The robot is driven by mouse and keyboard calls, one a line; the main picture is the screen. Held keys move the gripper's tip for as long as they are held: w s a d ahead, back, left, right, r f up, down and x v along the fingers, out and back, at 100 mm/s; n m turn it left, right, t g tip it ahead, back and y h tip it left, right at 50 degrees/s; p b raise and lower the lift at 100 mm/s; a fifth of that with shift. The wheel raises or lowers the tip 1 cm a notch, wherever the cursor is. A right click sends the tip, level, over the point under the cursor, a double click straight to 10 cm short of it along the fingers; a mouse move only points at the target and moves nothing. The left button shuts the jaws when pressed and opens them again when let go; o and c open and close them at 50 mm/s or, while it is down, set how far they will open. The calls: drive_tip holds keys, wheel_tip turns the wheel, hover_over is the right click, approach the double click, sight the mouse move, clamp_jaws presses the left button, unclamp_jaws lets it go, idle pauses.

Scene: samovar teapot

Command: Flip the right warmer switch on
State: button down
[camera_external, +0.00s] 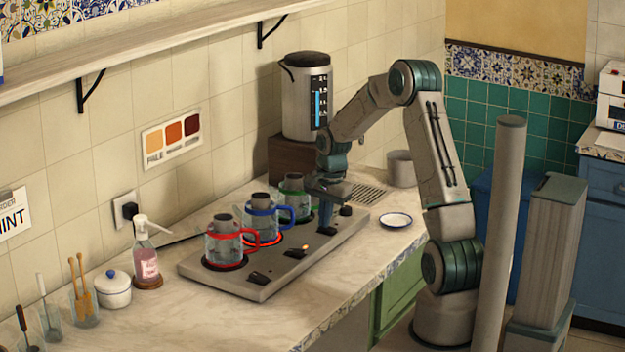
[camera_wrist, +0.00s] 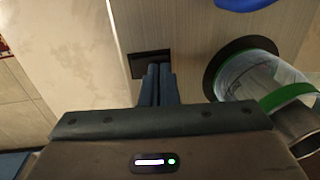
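The grey warmer plate (camera_external: 285,282) carries a red-banded pot (camera_external: 224,246), a blue-banded pot (camera_external: 260,226) and a green-banded pot (camera_external: 289,188). Red glow shows under the red and blue pots; the green pot's ring (camera_wrist: 213,75) looks dark in the wrist view.
A small saucer (camera_external: 396,220) and a grey cup (camera_external: 401,168) stand further right. A steel urn (camera_external: 304,105) stands behind on a wooden block. The front counter strip is clear.

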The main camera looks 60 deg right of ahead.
sight(333, 228)
drive_tip(key=shift+w+a+f+g, duration=0.1)
drive_tip(key=shift+a+f+g, duration=0.1)
drive_tip(key=shift+g, duration=0.2)
drive_tip(key=shift+s+d+f, duration=0.1)
drive_tip(key=shift+s+f, duration=0.05)
drive_tip(key=shift+s, duration=0.05)
drive_tip(key=shift+s, duration=0.85)
wheel_tip(333, 228, up, 14)
drive_tip(key=shift+s+r+p, duration=0.25)
drive_tip(key=shift+s+p, duration=0.05)
drive_tip(key=shift+p, duration=0.15)
drive_tip(key=t+b, duration=0.1)
drive_tip(key=b, duration=0.1)
drive_tip(key=shift+f+b, duration=0.2)
drive_tip(key=shift+b, duration=0.2)
